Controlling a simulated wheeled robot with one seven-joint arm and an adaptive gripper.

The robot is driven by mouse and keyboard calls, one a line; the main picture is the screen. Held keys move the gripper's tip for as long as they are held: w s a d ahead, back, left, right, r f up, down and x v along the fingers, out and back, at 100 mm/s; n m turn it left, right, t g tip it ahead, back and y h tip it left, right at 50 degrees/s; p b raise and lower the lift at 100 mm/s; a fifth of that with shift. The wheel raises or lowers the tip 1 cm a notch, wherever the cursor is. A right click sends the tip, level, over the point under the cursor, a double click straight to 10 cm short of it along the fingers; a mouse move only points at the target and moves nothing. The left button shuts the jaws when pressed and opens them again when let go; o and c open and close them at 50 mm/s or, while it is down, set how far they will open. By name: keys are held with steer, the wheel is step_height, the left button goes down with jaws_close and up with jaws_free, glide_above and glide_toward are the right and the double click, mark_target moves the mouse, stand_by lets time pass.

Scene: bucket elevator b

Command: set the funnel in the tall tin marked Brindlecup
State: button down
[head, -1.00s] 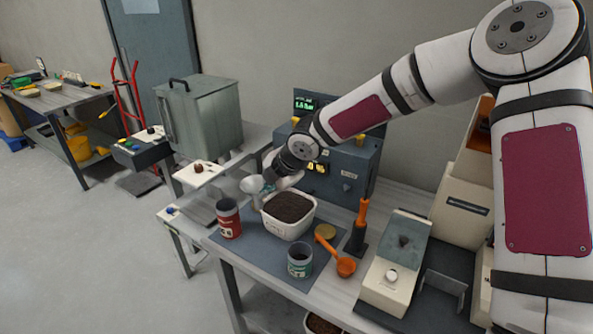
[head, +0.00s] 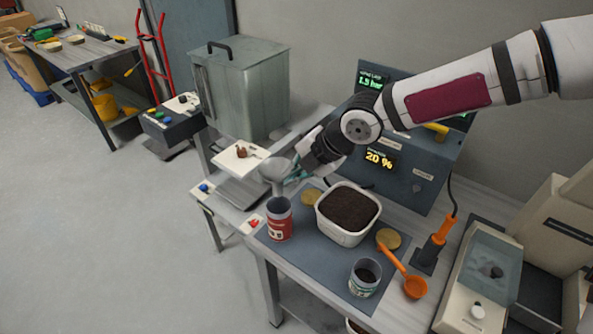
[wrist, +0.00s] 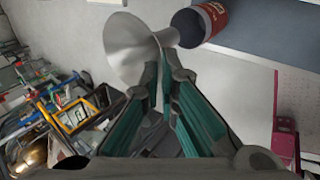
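The grey metal funnel (head: 277,171) is held upright, wide mouth up, just above the red tin (head: 279,222). My gripper (head: 295,174) is shut on it from the right. In the wrist view the funnel (wrist: 128,48) is between the fingertips (wrist: 163,75), its spout pointing at the dark open mouth of the red tin (wrist: 212,18). The spout's end is close to the tin's rim; I cannot tell whether it has entered. The red tin looks taller than the teal-labelled tin (head: 365,279). The lettering on both is too small to read.
A white tub of dark grounds (head: 347,214) stands right of the red tin on the blue-grey mat (head: 318,250). Lids (head: 389,238), an orange scoop (head: 415,287) and an orange-handled tool (head: 437,240) lie or stand further right. A machine with displays (head: 410,165) stands behind.

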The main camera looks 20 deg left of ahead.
step_height(320, 180, down, 11)
steer(key=b, duration=0.6)
steer(key=shift+f, duration=0.15)
stand_by(0.8)
steer(key=c, duration=2.3)
jaws_free()
steer(key=o, duration=0.6)
